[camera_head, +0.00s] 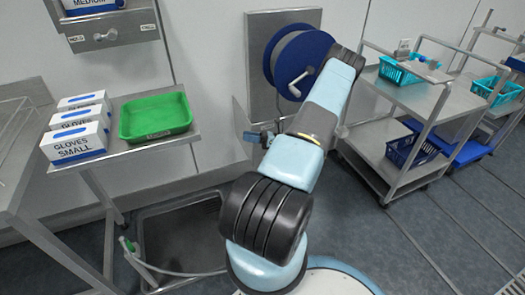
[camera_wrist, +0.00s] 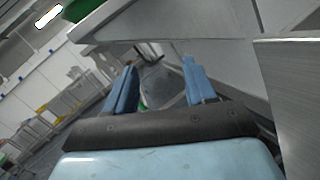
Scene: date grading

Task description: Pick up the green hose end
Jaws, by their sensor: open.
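The green hose end (camera_head: 126,244) is at the lower left in the head view, low beside a leg of the steel table. A pale hose (camera_head: 165,271) runs from it along the front of a dark floor basin. My gripper (camera_head: 258,138) is up in front of the wall, well above and to the right of the hose end. In the wrist view my gripper (camera_wrist: 160,82) has its two blue fingers apart with nothing held between them. A small green spot shows low beside the left finger there; I cannot tell whether it is the hose end.
The steel table (camera_head: 150,147) holds a green tray (camera_head: 156,134) and glove boxes (camera_head: 75,143). A blue hose reel (camera_head: 287,47) is on the wall behind my arm. A steel cart (camera_head: 437,97) with baskets stands right. The floor basin (camera_head: 180,205) lies below my gripper's left.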

